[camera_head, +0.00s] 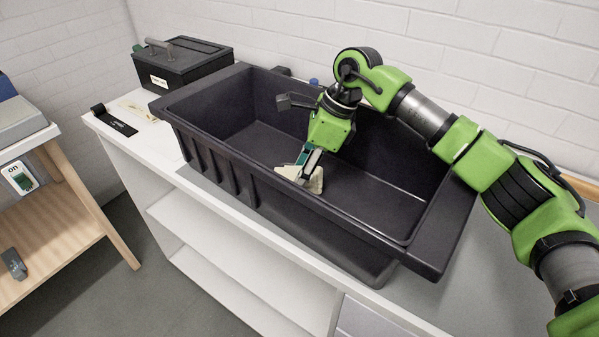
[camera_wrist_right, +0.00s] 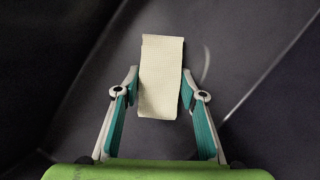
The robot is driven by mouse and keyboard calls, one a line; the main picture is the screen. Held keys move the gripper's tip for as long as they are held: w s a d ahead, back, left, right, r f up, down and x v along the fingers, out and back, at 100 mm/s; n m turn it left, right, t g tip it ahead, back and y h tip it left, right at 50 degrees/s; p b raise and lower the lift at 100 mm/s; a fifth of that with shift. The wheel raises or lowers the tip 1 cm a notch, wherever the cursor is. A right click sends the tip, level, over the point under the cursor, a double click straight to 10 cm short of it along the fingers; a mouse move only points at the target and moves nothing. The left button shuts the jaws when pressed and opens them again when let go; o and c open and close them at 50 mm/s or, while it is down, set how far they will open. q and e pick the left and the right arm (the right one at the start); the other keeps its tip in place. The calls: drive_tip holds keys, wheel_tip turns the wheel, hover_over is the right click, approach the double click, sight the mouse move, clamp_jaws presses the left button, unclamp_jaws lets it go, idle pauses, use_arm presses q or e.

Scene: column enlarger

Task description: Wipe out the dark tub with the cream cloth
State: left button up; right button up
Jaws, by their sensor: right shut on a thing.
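The dark tub (camera_head: 262,148) is a deep rectangular basin standing on the white bench. My right gripper (camera_head: 304,170) reaches down into it, pointing at the floor near the front wall. It is shut on the cream cloth (camera_head: 317,181), which sits low in the tub. In the right wrist view the cloth (camera_wrist_right: 161,72) is a folded strip between the two fingertips (camera_wrist_right: 161,88), with dark tub surface behind it. I cannot tell whether the cloth touches the floor. My left gripper is not in view.
The white bench (camera_head: 160,165) has open shelves below. A black lidded box (camera_head: 183,66) stands behind the tub at left. A black strap-like item (camera_head: 113,120) lies at the bench's left end. A wooden table (camera_head: 62,215) stands far left. A brick wall closes the back.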

drive_tip(key=shift+w+d+r+p, duration=0.1)
drive_tip(key=shift+r+p, duration=0.1)
drive_tip(key=shift+r, duration=0.15)
drive_tip(key=shift+w+d+r+p, duration=0.1)
drive_tip(key=shift+r+p, duration=0.05)
drive_tip(key=shift+r, duration=0.2)
drive_tip(key=shift+c, duration=0.2)
drive_tip(key=shift+s+r+p, duration=0.1)
drive_tip(key=shift+r+p, duration=0.3)
drive_tip(key=shift+r, duration=0.45)
drive_tip(key=shift+a+r+p, duration=0.1)
drive_tip(key=shift+r+p, duration=0.75)
drive_tip(key=shift+r, duration=0.95)
